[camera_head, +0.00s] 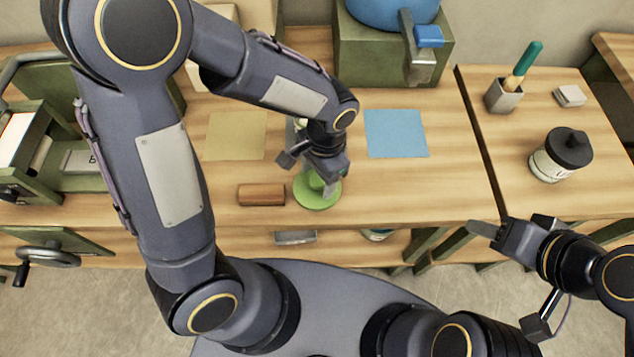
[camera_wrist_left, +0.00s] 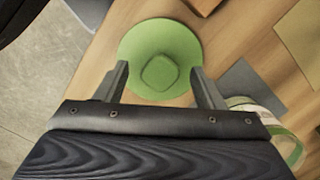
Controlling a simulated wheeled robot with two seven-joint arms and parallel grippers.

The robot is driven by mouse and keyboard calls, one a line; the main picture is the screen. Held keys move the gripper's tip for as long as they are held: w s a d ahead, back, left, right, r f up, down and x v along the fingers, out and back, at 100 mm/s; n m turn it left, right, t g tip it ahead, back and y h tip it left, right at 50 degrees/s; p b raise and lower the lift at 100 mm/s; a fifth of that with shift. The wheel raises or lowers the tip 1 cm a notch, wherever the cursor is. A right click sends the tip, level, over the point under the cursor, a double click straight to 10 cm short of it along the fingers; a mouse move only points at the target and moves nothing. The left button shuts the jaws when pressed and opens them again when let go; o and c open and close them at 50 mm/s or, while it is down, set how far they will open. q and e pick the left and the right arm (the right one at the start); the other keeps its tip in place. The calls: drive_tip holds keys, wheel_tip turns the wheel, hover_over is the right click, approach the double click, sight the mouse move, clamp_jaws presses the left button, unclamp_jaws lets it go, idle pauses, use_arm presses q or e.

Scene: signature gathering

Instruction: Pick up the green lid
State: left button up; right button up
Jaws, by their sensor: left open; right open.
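The green lid (camera_head: 317,194) is a round disc with a raised knob. It lies flat on the wooden table near the front edge. In the left wrist view the lid (camera_wrist_left: 160,42) shows just beyond the fingers, its knob roughly centred between them. My left gripper (camera_head: 313,172) is open and empty above the lid; its fingers also show in the left wrist view (camera_wrist_left: 163,88). In the head view the gripper hides part of the lid. My right gripper (camera_head: 495,233) is open and empty near the right table's front edge, away from the lid.
A brown block (camera_head: 261,195) lies just left of the lid. A yellow sheet (camera_head: 235,136) and a blue sheet (camera_head: 396,134) lie behind. A jar with green bands (camera_wrist_left: 285,140) stands close to my left gripper. A black-lidded jar (camera_head: 562,154) stands on the right table.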

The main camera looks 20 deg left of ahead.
use_arm(q)
drive_tip(key=c, duration=1)
drive_tip(key=shift+c, duration=0.2)
